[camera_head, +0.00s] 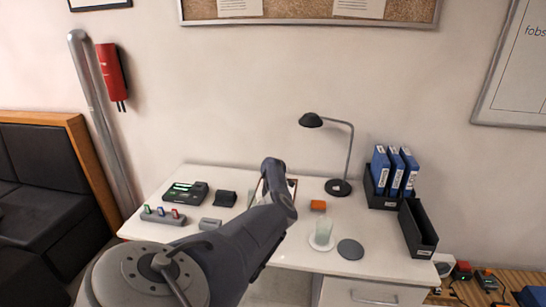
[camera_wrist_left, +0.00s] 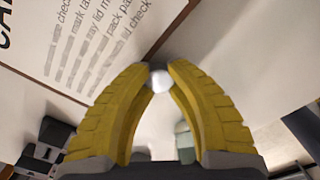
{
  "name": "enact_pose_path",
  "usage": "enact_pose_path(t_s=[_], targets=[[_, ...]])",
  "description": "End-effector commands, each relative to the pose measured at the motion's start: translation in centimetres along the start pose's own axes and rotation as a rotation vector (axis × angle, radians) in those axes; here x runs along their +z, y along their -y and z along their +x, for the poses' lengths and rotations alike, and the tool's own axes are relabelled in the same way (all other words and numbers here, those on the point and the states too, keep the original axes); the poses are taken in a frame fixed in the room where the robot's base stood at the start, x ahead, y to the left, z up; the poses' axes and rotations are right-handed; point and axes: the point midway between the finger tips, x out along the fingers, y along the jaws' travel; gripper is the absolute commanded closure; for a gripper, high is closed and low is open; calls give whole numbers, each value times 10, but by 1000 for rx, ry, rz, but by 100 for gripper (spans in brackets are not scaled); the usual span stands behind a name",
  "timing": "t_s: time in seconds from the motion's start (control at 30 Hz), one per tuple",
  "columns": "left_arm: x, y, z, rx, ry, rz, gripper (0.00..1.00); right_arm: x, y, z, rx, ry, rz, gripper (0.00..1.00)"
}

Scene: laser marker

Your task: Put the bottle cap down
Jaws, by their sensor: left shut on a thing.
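My left gripper (camera_wrist_left: 160,72) has yellow ribbed fingers, shut at the tips on a small white, rounded bottle cap (camera_wrist_left: 161,82). In the head view my left arm reaches over the desk from the lower left, and its own links hide the gripper and the cap. A pale green translucent bottle (camera_head: 324,233) stands upright on a white round base on the desk. A greenish shape, likely the bottle (camera_wrist_left: 184,142), shows partly between the fingers in the wrist view. My right gripper is in neither view.
A dark grey disc (camera_head: 350,249) lies right of the bottle, and an orange block (camera_head: 318,205) behind it. A black lamp (camera_head: 339,187), blue binders (camera_head: 394,171) and a black tray (camera_head: 417,229) stand to the right. A printed sheet (camera_wrist_left: 95,45) fills the wrist view's upper left.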

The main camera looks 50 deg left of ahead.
Motion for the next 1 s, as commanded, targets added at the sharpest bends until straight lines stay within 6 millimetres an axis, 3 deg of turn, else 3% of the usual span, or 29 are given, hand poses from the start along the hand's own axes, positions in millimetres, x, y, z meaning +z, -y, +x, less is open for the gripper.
enact_pose_path(t_s=[0.47, 0.5, 0.67, 1.0], targets=[[0, 0, 8, -1, -1, 0, 91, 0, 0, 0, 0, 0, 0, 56], [0, 0, 8, 0, 0, 0, 80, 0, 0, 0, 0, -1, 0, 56], [0, 0, 8, 0, -1, 0, 61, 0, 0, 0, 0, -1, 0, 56], [0, 0, 7, 1, -1, 0, 60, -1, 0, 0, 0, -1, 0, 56]])
